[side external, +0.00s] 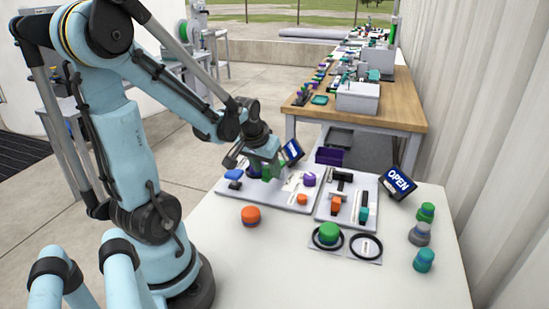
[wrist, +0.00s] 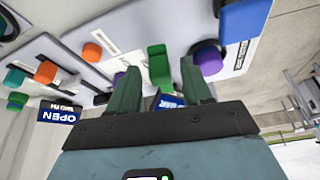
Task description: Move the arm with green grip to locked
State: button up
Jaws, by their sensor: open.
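The green grip (wrist: 158,62) stands on a white board (wrist: 105,28) with other coloured grips and printed labels. The wrist view shows it ahead of my gripper (wrist: 160,70), in the gap between the two green fingertips. My gripper is open, and no contact with the grip is clear. In the side view my gripper (side external: 266,168) is low over the back part of the board (side external: 280,197) and hides much of the green grip and its arm. The locked mark cannot be read for certain.
A blue grip (side external: 233,175), a purple grip (side external: 309,179) and an orange grip (side external: 302,199) are close by. A tilted blue sign (side external: 293,150) stands just behind. An OPEN sign (side external: 399,183) is at the right.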

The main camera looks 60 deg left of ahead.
jog(key=shift+c, duration=0.2)
grip_shut()
